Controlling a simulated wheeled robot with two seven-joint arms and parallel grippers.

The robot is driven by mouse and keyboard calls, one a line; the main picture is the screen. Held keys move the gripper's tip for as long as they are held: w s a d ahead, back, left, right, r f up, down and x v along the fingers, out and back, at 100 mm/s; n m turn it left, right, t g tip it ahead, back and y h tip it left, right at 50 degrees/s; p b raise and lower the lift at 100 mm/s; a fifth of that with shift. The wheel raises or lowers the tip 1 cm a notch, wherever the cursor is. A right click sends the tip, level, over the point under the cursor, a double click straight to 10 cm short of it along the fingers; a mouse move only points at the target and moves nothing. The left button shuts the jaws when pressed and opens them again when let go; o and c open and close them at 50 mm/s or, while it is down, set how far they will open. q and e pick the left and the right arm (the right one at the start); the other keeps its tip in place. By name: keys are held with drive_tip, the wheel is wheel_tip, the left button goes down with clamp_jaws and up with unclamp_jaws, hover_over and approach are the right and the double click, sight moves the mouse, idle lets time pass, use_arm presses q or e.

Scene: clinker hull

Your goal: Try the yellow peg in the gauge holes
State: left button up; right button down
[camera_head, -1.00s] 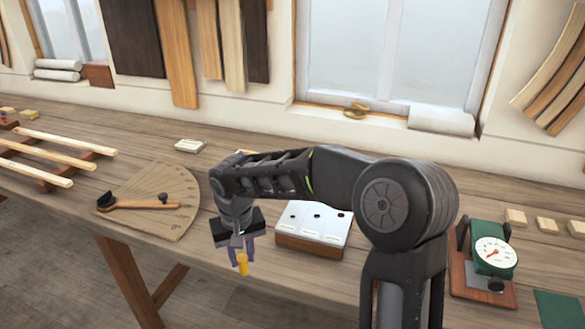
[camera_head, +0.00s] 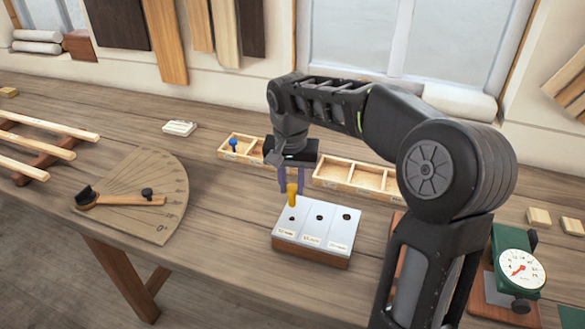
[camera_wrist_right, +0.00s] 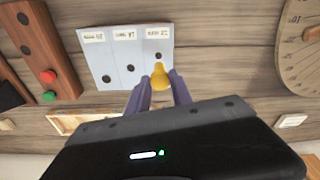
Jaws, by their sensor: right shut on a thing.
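The yellow peg (camera_head: 292,194) is held upright in my right gripper (camera_head: 292,184), just above the back of the gauge block near its left hole. In the right wrist view the peg (camera_wrist_right: 159,77) shows between the purple fingers of the gripper (camera_wrist_right: 158,92), close to one end hole but beside it. I cannot tell whether the peg touches the block. The gauge block (camera_head: 310,257) has a white top with three dark holes, each with a label, and a wooden body. It also shows in the right wrist view (camera_wrist_right: 130,52). My left gripper is out of view.
A divided wooden tray (camera_head: 350,187) lies behind the block, with a blue peg (camera_head: 233,144) in its left part. A fan-shaped protractor board (camera_head: 150,205) is at left. A green dial gauge (camera_head: 518,268) stands at right. Bare bench lies between protractor and block.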

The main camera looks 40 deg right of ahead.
drive_tip(key=shift+w, duration=0.1)
drive_tip(key=shift+s+a+r, duration=0.1)
drive_tip(key=shift+s+a, duration=0.05)
drive_tip(key=shift+s, duration=0.1)
drive_tip(key=shift+w+f, duration=0.1)
drive_tip(key=shift+f, duration=0.25)
drive_tip(key=shift+f+b, duration=1.55)
drive_tip(key=shift+f, duration=0.15)
drive_tip(key=shift+f+b, duration=0.4)
drive_tip(key=shift+f, duration=0.1)
drive_tip(key=shift+r, duration=0.1)
drive_tip(key=shift+r+p, duration=1.2)
drive_tip(key=shift+r, duration=0.25)
